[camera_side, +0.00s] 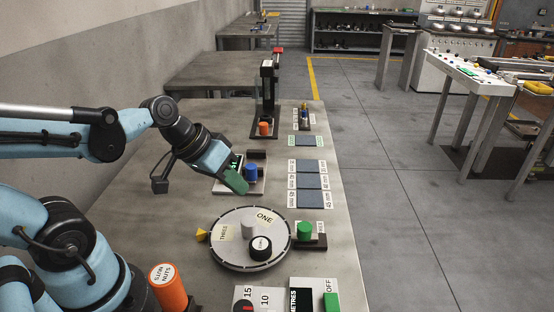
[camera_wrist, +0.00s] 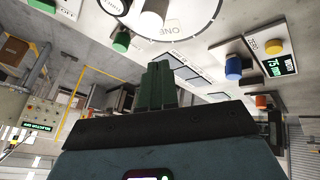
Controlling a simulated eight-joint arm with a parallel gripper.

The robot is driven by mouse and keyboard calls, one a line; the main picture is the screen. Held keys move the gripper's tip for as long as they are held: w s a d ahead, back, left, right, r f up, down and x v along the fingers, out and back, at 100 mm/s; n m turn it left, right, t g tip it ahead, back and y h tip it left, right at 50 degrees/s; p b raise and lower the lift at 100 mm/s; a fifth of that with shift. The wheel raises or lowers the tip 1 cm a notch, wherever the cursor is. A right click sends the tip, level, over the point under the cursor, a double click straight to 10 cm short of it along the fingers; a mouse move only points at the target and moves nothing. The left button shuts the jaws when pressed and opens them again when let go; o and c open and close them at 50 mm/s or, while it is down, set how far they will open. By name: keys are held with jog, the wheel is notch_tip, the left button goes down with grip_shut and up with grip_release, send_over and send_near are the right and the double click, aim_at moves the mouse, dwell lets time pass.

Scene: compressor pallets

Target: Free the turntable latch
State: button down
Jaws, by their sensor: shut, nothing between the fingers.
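The turntable (camera_side: 228,252) is a pale round disc with a dark rim, marked ONE and THREE. A grey cylinder (camera_side: 248,229) and a black round piece with a white top (camera_side: 260,248) stand on it. A yellow wedge (camera_side: 201,235) sits at its left edge. A green cylinder (camera_side: 305,230) stands on a dark bracket at its right. I cannot tell which part is the latch. My gripper (camera_side: 241,187) has green fingers, shut and empty, above the table behind the turntable, close to the blue cylinder (camera_side: 251,170). The wrist view shows the shut fingers (camera_wrist: 159,70) and part of the turntable (camera_wrist: 190,18).
The blue cylinder is on a white panel with a display. Dark square pads (camera_side: 311,182) line the table's right side. An orange cylinder (camera_side: 264,128) stands by a black post at the back. An orange SLOW NUTS container (camera_side: 170,290) and labelled panels (camera_side: 308,290) are in front.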

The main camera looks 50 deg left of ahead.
aim_at(303, 223)
jog(key=shift+w+d+f+n+h, duration=0.1)
jog(key=shift+n+h, duration=0.2)
jog(key=shift+h, duration=0.5)
jog(key=shift+x, duration=4.95)
jog(key=shift+w+d, duration=0.25)
jog(key=shift+d, duration=0.4)
jog(key=shift+w+d, duration=0.25)
jog(key=shift+d, duration=0.35)
jog(key=shift+w+d, duration=0.25)
jog(key=shift+d, duration=0.4)
jog(key=shift+w+d, duration=1.3)
